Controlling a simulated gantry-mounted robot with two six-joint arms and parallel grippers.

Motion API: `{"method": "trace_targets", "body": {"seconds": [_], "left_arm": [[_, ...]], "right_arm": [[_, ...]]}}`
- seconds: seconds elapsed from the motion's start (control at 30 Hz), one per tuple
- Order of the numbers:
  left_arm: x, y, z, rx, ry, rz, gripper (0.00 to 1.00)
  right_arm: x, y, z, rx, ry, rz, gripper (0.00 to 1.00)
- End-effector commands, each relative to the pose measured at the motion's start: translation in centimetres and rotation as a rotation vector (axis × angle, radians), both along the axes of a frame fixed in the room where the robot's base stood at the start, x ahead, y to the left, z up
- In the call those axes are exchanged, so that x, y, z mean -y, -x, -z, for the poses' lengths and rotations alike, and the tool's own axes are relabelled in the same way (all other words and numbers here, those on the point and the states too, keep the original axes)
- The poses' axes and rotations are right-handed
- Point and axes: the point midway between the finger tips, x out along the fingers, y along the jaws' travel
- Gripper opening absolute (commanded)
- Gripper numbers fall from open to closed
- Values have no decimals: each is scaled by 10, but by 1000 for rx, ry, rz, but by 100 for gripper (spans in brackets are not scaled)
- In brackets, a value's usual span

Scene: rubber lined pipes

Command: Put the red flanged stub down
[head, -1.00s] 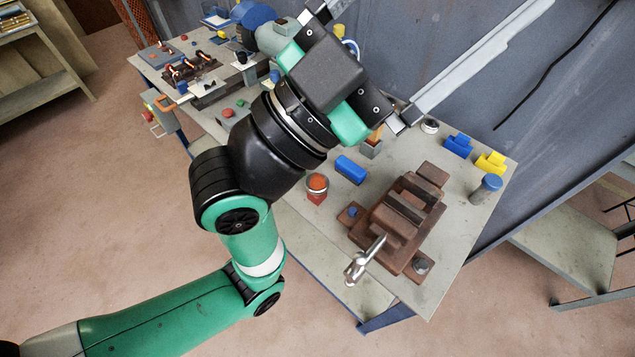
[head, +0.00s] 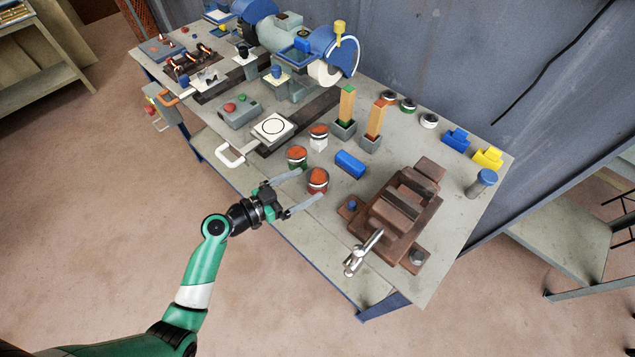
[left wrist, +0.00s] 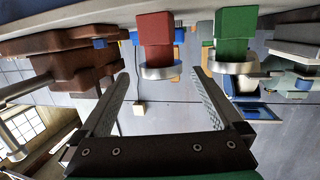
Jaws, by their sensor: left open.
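The red flanged stub (head: 317,181) stands upright on the bench near its front edge, with a metal ring around its top. It also shows in the left wrist view (left wrist: 155,30), where the picture is upside down. My left gripper (head: 311,184) is open, coming in low from the front edge. Its fingertips lie to either side of the stub with gaps; how far they reach past it I cannot tell. In the left wrist view both fingers (left wrist: 160,78) are spread and hold nothing. My right gripper is not in view.
A green flanged stub (head: 297,157) stands close to the upper finger, a white one (head: 318,137) behind it. A blue block (head: 350,164) lies to the right, then a brown vise (head: 400,220). Two posts (head: 346,105) and a bench grinder (head: 325,62) stand farther back.

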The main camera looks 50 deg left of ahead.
Motion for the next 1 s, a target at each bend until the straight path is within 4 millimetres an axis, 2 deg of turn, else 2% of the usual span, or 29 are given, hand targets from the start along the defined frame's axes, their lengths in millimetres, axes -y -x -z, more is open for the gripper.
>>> {"method": "trace_targets", "body": {"seconds": [0.1, 0.37, 0.63, 0.9, 1.0], "left_arm": [[4, -20, 3, 2, 1, 2, 100], [5, -33, 5, 1, 0, 0, 100], [11, -74, 12, 1, -2, 2, 100], [11, -78, 13, 1, -1, -1, 100], [11, -78, 12, 1, 0, -1, 82]], "right_arm": [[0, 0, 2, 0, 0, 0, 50], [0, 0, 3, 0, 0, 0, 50], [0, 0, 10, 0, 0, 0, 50], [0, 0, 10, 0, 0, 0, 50], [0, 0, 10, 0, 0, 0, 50]]}}
